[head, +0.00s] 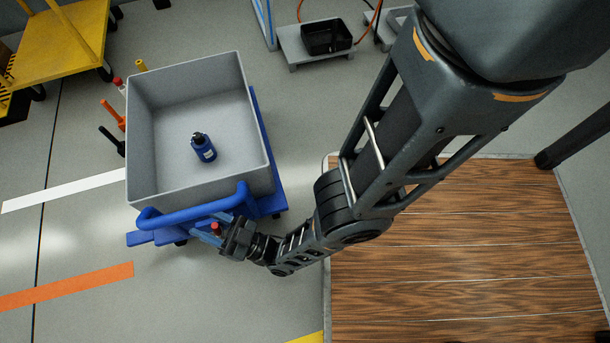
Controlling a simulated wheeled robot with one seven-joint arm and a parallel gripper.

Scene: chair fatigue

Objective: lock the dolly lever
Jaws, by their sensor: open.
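A blue dolly (277,203) carries a grey open bin on the left side of the head view. Its blue push handle (170,217) curves along the near side. A small red-tipped part (216,228), which looks like the dolly lever, shows at the near right of the dolly beside the handle. My gripper (222,236) is open right at this red tip. The fingers are small and partly hidden, so I cannot tell whether they touch the lever.
A blue bottle (204,147) stands inside the grey bin (165,190). Orange and black handled items (112,115) are left of it. A yellow cart (60,45) is at the upper left. A wooden surface (450,260) lies at the right. Striped floor at lower left is clear.

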